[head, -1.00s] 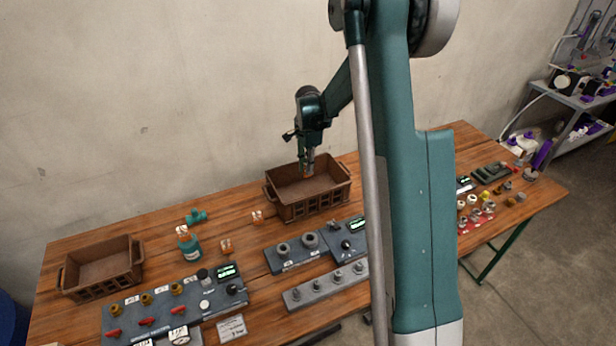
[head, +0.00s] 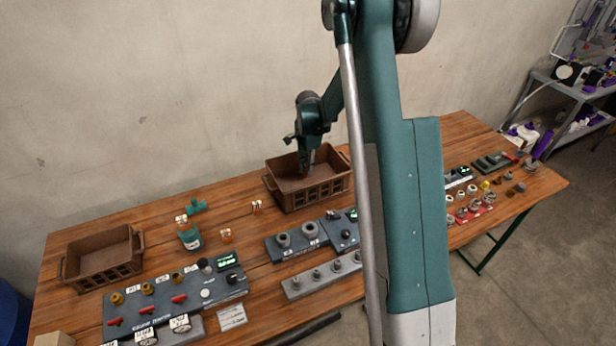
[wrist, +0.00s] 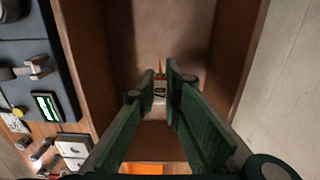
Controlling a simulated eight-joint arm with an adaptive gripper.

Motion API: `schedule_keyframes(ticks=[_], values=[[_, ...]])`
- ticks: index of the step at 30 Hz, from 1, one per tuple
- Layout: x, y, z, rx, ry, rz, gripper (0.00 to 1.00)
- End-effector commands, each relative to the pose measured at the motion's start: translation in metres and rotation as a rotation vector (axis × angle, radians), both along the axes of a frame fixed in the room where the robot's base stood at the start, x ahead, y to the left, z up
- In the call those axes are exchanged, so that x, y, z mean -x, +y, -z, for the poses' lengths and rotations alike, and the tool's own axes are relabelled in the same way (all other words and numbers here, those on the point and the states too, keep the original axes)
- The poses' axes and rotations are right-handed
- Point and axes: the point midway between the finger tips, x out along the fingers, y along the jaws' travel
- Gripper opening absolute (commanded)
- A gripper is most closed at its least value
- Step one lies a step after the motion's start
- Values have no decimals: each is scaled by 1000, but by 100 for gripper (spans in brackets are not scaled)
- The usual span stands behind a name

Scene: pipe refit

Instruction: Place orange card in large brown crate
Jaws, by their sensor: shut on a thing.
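My gripper (head: 308,168) reaches down into the large brown crate (head: 318,196) at the back middle of the table. In the wrist view my gripper (wrist: 161,85) has its fingertips close together on a small piece with a white numbered label and an orange edge, which I take for the orange card (wrist: 160,95). The fingers hide most of it. The card is over the crate floor, between the crate's long walls (wrist: 238,70). Whether it touches the floor cannot be told. In the head view the card is too small to make out.
A second brown crate (head: 140,262) stands at the left. Grey control panels (head: 175,300) and a rack with grey fittings (head: 325,276) lie in front. A teal bottle (head: 191,237) stands between the crates. A bright orange patch (wrist: 145,168) shows behind the finger bases.

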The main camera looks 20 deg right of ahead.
Motion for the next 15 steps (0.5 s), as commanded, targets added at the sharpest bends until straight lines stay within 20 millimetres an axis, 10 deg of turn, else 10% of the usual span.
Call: schedule_keyframes(ticks=[15], values=[[0, 0, 10, 0, 0, 0, 3]])
